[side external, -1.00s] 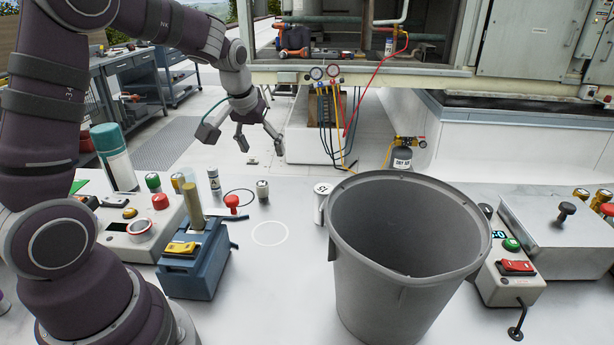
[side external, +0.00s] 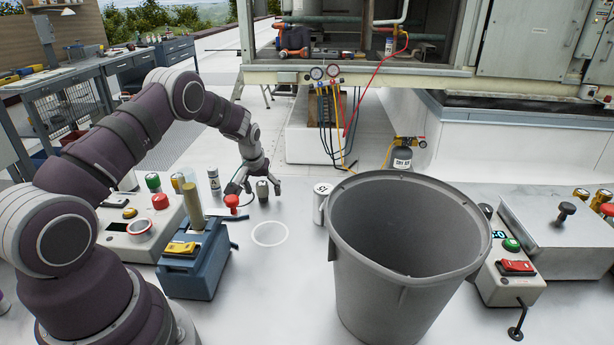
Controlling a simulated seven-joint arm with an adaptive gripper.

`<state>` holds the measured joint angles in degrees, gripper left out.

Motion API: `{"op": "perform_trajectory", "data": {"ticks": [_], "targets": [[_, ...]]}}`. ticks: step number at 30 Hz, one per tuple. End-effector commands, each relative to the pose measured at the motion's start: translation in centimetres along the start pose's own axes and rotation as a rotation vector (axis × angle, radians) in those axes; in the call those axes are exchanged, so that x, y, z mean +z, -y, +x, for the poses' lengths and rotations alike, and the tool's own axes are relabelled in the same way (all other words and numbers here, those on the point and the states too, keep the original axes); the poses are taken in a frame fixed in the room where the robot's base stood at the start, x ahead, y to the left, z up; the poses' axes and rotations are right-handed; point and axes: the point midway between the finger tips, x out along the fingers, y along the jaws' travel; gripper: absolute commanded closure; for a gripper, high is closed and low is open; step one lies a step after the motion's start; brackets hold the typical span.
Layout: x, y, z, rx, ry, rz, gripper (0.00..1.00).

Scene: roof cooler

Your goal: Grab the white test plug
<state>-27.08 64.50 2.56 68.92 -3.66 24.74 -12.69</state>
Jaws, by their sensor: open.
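A small plug with a grey-beige cap and a pale body (side external: 262,190) stands upright on the white table, behind the white ring mark. A white cylinder with a dark marking (side external: 319,206) stands beside the bin. I cannot tell for sure which of the two is the white test plug. My gripper (side external: 263,184) is open and low over the table, with its fingers on both sides of the grey-capped plug. I cannot tell whether they touch it.
A red-knobbed plug (side external: 232,202) and a grey labelled cylinder (side external: 214,181) stand close to the left. A blue box (side external: 192,262) is nearer the front. A large grey bin (side external: 400,270) stands at the right. The table around the white ring (side external: 270,244) is clear.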

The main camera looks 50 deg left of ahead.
Motion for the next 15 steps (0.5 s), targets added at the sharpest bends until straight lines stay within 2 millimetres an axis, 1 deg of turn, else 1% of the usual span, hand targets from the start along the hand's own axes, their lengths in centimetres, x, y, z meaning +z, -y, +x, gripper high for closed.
{"op": "perform_trajectory", "data": {"ticks": [4, 15], "targets": [[-0.01, 0.00, -0.05, 0.000, 0.000, 0.000, 0.39], [-0.01, -0.01, -0.08, 0.000, 0.000, 0.000, 0.87]]}}
